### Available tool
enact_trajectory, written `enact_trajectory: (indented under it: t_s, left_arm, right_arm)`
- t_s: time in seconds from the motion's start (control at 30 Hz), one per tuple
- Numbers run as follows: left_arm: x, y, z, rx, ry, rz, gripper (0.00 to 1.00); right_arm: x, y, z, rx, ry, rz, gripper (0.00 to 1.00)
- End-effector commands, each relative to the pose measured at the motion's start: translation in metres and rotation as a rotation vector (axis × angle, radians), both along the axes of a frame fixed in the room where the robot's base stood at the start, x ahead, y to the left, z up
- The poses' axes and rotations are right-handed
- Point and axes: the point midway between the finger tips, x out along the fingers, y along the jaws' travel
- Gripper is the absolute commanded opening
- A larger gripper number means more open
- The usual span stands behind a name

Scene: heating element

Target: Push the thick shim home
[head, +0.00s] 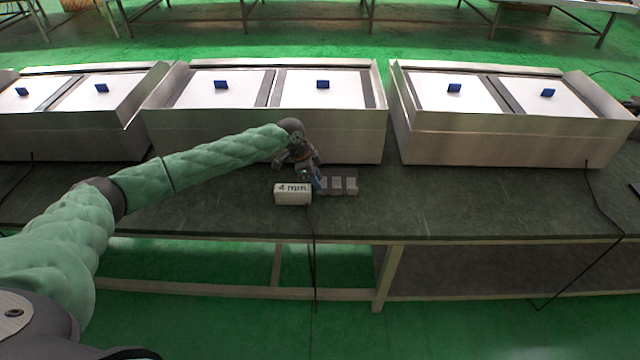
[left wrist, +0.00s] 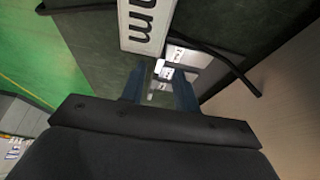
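A pale block marked "4 mm" (head: 293,194) lies on the dark green bench; its lettered face also shows in the left wrist view (left wrist: 146,22). Just right of it is a small grey holder (head: 339,194) with several light blocks (head: 337,183); small labelled faces show in the left wrist view (left wrist: 190,56). My left gripper (head: 316,181) points down at the holder's left end, behind the "4 mm" block. In the left wrist view its two blue fingers (left wrist: 159,85) stand apart, with pale pieces beyond the gap. I cannot single out the thick shim. My right gripper is out of view.
Steel heating units with white panels and blue tabs line the bench's back: left (head: 75,120), middle (head: 350,145) and right (head: 500,148). A black cable (head: 313,250) hangs over the bench's front edge.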

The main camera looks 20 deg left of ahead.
Motion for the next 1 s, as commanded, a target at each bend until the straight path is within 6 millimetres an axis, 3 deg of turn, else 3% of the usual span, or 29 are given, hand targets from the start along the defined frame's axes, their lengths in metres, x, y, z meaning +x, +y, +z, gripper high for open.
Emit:
enact_trajectory:
  t_s: [0.23,0.57,0.6,0.77,1.0]
  left_arm:
    - [0.003,-0.009,-0.023,0.0,0.0,0.0,0.31]
    - [0.003,-0.011,-0.027,0.0,0.0,0.0,0.31]
    - [0.003,-0.011,-0.027,0.0,-0.001,0.0,0.29]
    - [0.003,-0.011,-0.027,0.0,0.0,0.0,0.0]
    - [0.005,-0.011,-0.028,0.0,-0.001,0.0,0.0]
  right_arm:
    - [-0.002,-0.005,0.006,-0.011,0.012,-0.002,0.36]
    - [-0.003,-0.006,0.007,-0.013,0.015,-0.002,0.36]
    - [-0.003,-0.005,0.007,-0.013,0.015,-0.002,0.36]
    - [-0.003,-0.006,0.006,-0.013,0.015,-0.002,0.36]
    - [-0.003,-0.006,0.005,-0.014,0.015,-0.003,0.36]
